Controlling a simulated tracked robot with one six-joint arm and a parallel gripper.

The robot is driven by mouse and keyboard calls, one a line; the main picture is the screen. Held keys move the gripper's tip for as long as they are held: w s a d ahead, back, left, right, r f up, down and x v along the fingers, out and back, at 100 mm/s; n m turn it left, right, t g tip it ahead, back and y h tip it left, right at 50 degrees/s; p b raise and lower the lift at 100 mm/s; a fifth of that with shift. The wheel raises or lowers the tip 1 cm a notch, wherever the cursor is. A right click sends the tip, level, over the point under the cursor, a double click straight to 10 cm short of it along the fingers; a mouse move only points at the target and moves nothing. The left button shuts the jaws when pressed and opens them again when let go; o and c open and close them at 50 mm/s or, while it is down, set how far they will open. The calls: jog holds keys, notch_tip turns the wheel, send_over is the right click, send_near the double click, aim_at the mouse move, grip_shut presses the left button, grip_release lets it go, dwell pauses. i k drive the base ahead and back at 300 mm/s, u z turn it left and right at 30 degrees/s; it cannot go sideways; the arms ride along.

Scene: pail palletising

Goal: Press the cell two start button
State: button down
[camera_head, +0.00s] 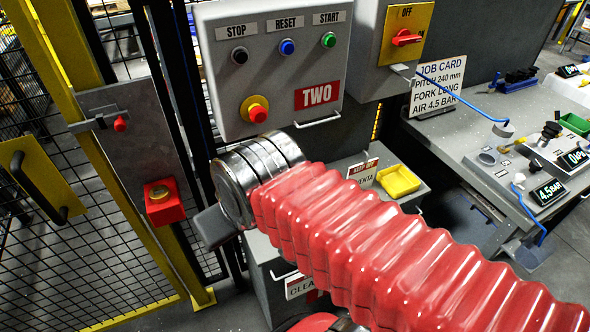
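The grey control box (225,70) marked TWO (317,94) is at upper centre. Its green button (328,40) sits under the START label, at the right of the top row. The blue RESET button (287,47) is in the middle and the black STOP button (239,56) at the left. A red mushroom button (258,113) on yellow is below. My arm, in a red ribbed sleeve with a metal collar, reaches in from lower right. A dark grey part of my gripper (213,227) shows below the box, clear of the green button. Its fingertips cannot be made out.
A rotary switch (406,38) marked OFF is right of the box. A job card (437,82) and a bench (455,135) with gauges are further right. A yellow tray (398,180) is behind my arm. A mesh fence with a yellow post (75,60) stands at left.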

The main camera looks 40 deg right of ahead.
aim_at(330, 41)
jog(key=z, duration=1.4)
